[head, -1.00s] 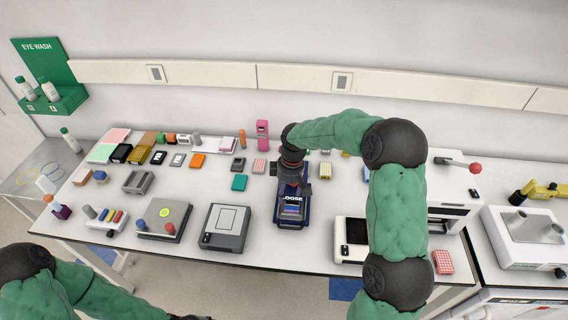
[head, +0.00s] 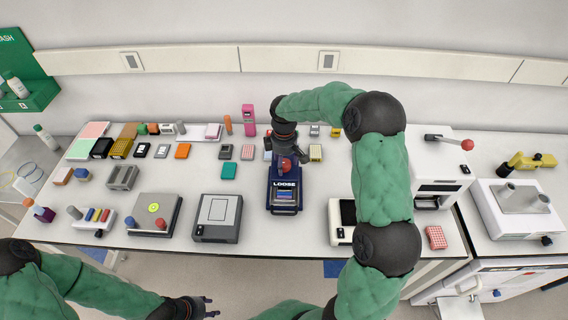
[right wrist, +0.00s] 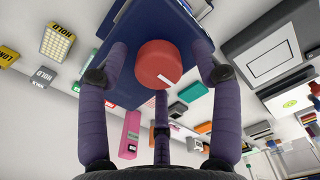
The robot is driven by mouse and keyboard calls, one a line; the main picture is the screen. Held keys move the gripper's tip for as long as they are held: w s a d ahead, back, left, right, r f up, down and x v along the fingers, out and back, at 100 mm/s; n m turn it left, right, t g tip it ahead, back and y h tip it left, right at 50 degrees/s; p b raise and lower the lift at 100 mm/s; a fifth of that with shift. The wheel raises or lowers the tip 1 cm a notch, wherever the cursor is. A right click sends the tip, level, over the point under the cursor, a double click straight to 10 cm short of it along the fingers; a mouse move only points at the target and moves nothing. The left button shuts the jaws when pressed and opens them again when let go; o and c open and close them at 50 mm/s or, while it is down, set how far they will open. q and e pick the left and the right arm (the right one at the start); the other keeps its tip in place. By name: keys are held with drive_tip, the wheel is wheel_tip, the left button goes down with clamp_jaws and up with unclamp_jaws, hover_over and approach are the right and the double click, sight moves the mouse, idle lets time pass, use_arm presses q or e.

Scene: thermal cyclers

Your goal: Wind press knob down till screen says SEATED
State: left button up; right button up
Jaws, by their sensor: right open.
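The dark blue press (head: 284,200) stands near the middle of the bench, its label reading LOOSE above a small lit screen. Its red knob (head: 285,163) is on top, towards the back. In the right wrist view the red knob (right wrist: 158,64), with a white mark, sits between the spread fingers of my right gripper (right wrist: 160,58). The fingers are open around it, with gaps visible at the sides. In the head view my right gripper (head: 288,150) is just behind and above the knob. My left gripper (head: 207,306) is low in front of the bench, apparently empty, its fingers partly visible.
A grey flat device (head: 218,218) stands left of the press, and a white machine (head: 342,222) stands to its right, partly behind my right arm.

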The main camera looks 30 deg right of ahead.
drive_tip(key=shift+f, duration=0.7)
drive_tip(key=c, duration=1.1)
drive_tip(key=shift+m, duration=0.4)
drive_tip(key=shift+m+b, duration=0.5)
drive_tip(key=shift+m, duration=0.5)
drive_tip(key=shift+m+b, duration=0.5)
drive_tip(key=shift+m, duration=1.1)
